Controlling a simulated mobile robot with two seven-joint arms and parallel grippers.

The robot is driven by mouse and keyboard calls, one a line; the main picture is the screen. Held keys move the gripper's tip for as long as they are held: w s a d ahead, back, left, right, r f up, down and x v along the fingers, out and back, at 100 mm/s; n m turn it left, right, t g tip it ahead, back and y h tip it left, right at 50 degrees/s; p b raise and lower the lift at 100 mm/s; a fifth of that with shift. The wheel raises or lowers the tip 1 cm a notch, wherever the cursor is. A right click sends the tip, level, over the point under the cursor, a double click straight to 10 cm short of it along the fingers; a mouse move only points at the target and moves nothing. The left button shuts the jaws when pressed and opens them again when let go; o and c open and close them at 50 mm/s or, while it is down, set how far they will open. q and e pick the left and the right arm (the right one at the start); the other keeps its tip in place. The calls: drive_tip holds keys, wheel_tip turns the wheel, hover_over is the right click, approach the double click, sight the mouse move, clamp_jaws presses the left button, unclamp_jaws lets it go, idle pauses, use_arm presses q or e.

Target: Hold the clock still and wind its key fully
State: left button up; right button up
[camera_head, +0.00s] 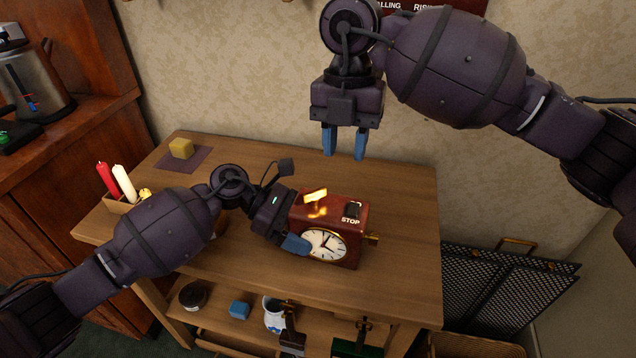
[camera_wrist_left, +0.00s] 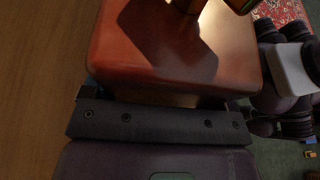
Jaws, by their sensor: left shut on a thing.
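The clock (camera_head: 343,249) is a red-brown box with a white dial, standing upright on the wooden table. Its top carries a brass piece (camera_head: 316,196) and a dark switch marked STOP (camera_head: 352,211). A brass key (camera_head: 372,238) sticks out of its right side. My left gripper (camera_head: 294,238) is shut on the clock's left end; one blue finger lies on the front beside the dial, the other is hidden. In the left wrist view the clock's top (camera_wrist_left: 175,45) fills the middle. My right gripper (camera_head: 344,150) is open and empty, above the table's back edge, behind the clock and apart from it.
The table (camera_head: 405,200) is clear right of the clock. A yellow block (camera_head: 181,148) on a dark mat sits back left; candles (camera_head: 124,183) stand in a box at the left edge. A lower shelf holds a jug (camera_head: 273,314) and a blue block (camera_head: 239,310). A black mesh screen (camera_head: 505,295) stands right.

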sight(316, 190)
drive_tip(key=a+f+n+y, duration=0.1)
drive_tip(key=f+n, duration=0.1)
drive_tip(key=n, duration=0.7)
drive_tip(key=a+f+n+y, duration=0.1)
drive_tip(key=f+n, duration=0.2)
drive_tip(key=n, duration=0.6)
drive_tip(key=s+a+f+n+y, duration=0.1)
drive_tip(key=a+f+n+y, duration=0.1)
drive_tip(key=n, duration=0.7)
drive_tip(key=shift+f+g, duration=0.3)
clamp_jaws()
